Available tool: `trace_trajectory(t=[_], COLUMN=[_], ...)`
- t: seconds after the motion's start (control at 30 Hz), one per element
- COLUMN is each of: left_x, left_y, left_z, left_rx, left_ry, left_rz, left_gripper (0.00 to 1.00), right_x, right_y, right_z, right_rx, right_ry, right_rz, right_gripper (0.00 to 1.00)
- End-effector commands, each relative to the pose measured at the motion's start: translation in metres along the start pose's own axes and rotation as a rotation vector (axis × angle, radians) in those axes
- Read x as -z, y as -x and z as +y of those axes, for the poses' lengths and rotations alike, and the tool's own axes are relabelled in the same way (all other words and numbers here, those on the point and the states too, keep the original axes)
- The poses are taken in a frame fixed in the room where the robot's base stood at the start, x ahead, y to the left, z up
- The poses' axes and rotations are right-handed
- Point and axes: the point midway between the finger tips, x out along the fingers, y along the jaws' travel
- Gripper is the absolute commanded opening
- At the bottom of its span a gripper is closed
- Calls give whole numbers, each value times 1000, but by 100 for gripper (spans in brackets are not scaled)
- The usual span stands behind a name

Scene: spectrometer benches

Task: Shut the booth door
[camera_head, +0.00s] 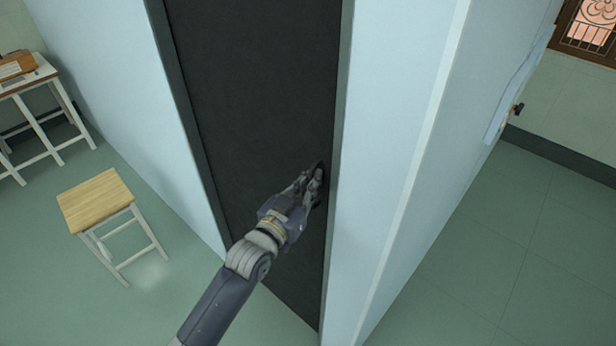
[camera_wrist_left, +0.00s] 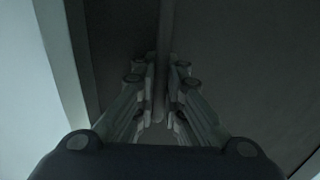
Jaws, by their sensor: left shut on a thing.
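The booth door (camera_head: 250,75) is a tall dark panel between pale blue booth walls. It fills most of the doorway; I cannot tell whether it sits fully flush in its frame. My left gripper (camera_head: 314,180) is at the door's right side, close to the frame edge. In the left wrist view the fingers of the left gripper (camera_wrist_left: 160,100) are closed around a thin upright grey bar, the door handle (camera_wrist_left: 163,55). In the head view the gripper mostly hides the handle. My right gripper is in neither view.
A wooden-topped stool (camera_head: 97,200) stands left of the booth. A white-legged table (camera_head: 28,84) with a brown box (camera_head: 16,64) is at far left. A dark knob (camera_head: 517,109) juts from the booth's right side. Green floor (camera_head: 500,260) is clear on the right.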

Motion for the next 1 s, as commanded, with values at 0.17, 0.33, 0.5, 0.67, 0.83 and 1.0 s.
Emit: trace_trajectory(t=[0.17,0.33,0.5,0.67,0.83,1.0], left_x=[-6,-6,-4,-3,-4,-5], left_y=[1,1,1,3,23,60], left_z=[3,4,3,2,2,2], left_rx=[-5,-6,-5,-4,-4,-4], left_ry=[3,4,3,3,3,3], left_rz=[-10,-10,-6,-5,-7,-10], left_gripper=[0,17,17,17,17,17], right_x=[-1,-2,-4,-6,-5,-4], right_y=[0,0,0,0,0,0], right_z=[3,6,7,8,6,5], right_rx=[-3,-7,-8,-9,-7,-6], right_ry=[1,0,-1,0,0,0], right_rz=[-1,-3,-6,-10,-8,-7], right_gripper=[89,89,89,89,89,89])
